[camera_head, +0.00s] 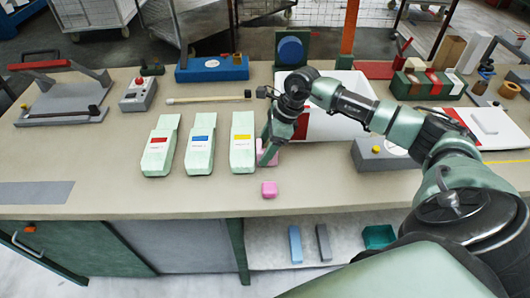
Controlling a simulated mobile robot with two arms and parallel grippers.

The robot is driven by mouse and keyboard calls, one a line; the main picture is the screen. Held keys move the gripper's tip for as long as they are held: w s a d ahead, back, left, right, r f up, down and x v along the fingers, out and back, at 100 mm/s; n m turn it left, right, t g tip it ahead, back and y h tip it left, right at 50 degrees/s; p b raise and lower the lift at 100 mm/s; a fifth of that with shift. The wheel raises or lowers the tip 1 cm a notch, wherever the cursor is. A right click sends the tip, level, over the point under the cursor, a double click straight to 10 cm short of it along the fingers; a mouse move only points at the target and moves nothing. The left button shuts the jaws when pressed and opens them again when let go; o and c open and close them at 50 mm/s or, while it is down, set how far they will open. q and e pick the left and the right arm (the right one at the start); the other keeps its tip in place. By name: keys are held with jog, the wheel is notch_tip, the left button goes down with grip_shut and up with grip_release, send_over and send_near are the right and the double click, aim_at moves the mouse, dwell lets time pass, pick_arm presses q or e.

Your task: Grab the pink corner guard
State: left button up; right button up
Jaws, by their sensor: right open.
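A small pink block (269,189) lies on the bench near its front edge. A second pink piece (273,159) lies just behind it, partly hidden by my right gripper. I cannot tell for sure which of the two is the corner guard. My right gripper (264,160) points down at the second pink piece, right beside the rightmost pale green press. It is open; whether it touches the piece is not clear. My left gripper is not in view.
Three pale green presses with red (158,140), blue (201,138) and yellow (242,137) labels stand left of the gripper. A white board (345,90) lies behind my arm, and a grey box (385,160) sits to the right. The bench front is mostly clear.

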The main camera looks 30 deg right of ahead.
jog(key=c, duration=1.1)
jog(key=shift+r, duration=0.1)
